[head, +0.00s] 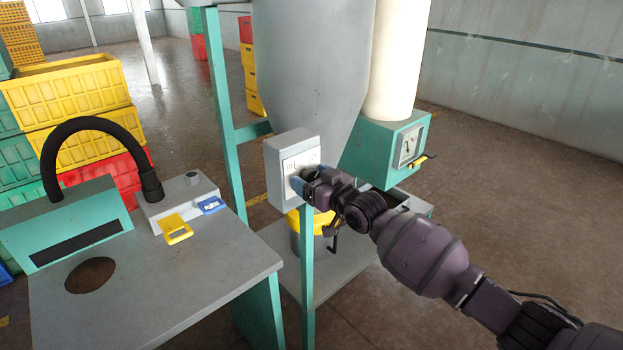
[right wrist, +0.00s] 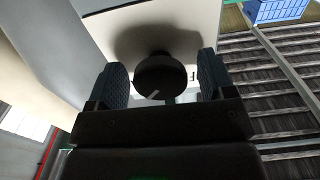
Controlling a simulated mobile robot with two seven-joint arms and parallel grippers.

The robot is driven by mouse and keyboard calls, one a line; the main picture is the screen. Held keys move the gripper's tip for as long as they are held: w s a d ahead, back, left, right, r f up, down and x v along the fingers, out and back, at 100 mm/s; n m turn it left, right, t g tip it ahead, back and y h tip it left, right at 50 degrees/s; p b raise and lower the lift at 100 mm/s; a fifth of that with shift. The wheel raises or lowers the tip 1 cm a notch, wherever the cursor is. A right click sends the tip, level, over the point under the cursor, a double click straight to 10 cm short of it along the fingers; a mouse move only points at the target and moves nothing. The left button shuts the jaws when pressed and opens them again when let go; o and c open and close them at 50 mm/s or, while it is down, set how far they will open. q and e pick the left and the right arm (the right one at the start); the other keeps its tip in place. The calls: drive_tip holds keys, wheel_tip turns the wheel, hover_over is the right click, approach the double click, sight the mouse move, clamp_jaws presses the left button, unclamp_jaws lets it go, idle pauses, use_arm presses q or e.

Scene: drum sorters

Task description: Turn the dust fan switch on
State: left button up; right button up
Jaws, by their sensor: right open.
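The dust fan switch box (head: 283,150) is a grey box with a white label plate, mounted on a green post in front of the large grey hopper. In the right wrist view its black round knob (right wrist: 160,76) with a pale pointer mark sits on a light panel (right wrist: 130,22). My right gripper (head: 304,184) is at the front of the box, and it hides the knob in the head view. In the right wrist view the right gripper (right wrist: 160,85) is open, with one finger on each side of the knob and visible gaps. My left gripper is not in view.
A grey table (head: 190,262) with a black hose (head: 85,124) and yellow and blue levers stands at the left. A green box with a gauge (head: 385,152) is right of the hopper. Stacked crates (head: 75,92) stand behind. The floor at right is clear.

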drive_tip(key=v, duration=1)
drive_tip(key=shift+s+d+b, duration=0.25)
drive_tip(key=shift+s+b, duration=0.05)
